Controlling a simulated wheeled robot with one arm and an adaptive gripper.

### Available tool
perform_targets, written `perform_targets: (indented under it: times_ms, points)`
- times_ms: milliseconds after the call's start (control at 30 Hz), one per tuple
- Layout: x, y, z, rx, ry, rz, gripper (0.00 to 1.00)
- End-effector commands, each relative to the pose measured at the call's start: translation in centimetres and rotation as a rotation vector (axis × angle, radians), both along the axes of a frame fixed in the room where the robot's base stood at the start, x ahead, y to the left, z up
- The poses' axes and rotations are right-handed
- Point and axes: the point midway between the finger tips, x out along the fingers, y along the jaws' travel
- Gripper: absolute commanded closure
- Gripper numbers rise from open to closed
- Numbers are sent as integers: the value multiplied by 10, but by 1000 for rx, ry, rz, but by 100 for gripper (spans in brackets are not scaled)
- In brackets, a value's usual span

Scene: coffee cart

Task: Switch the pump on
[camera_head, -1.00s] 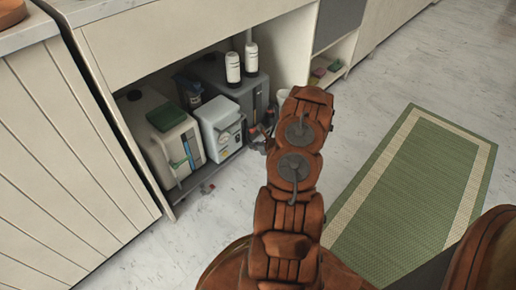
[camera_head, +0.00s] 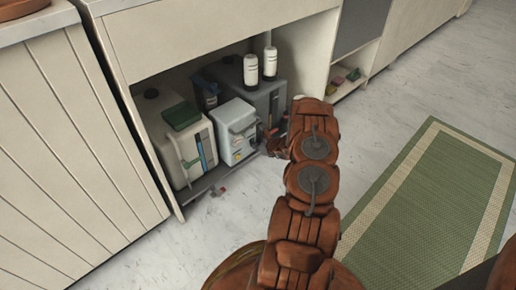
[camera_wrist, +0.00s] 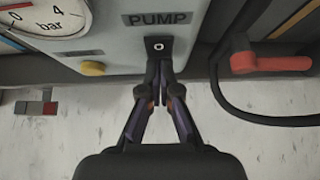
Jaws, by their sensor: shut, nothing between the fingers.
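The pump switch (camera_wrist: 158,45) is a small black plate with a white ring mark, under the PUMP label (camera_wrist: 157,19) on a pale grey box. Its lower part is hidden by my fingertips in the wrist view. My gripper (camera_wrist: 160,72) is shut and empty, its tips just below the ring mark; I cannot tell whether they touch the switch. In the head view the pale box (camera_head: 232,112) stands in the open cabinet bay, with my gripper (camera_head: 273,147) at its right, partly hidden by my arm.
A pressure gauge (camera_wrist: 42,14) and a yellow knob (camera_wrist: 93,68) are left of the switch. A red lever (camera_wrist: 270,63) and a black hose (camera_wrist: 222,92) are at the right. A white container (camera_head: 180,150) and a dark grey unit (camera_head: 265,97) crowd the bay.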

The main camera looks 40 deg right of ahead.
Motion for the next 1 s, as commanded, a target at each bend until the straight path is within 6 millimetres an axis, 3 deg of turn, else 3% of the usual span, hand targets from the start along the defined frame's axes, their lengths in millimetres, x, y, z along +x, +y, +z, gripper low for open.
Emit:
perform_targets:
  times_ms: [700, 1000]
  points:
    - [1, -4, 2, 2, -14, -5, 100]
    - [2, -5, 14, 0, -18, -5, 100]
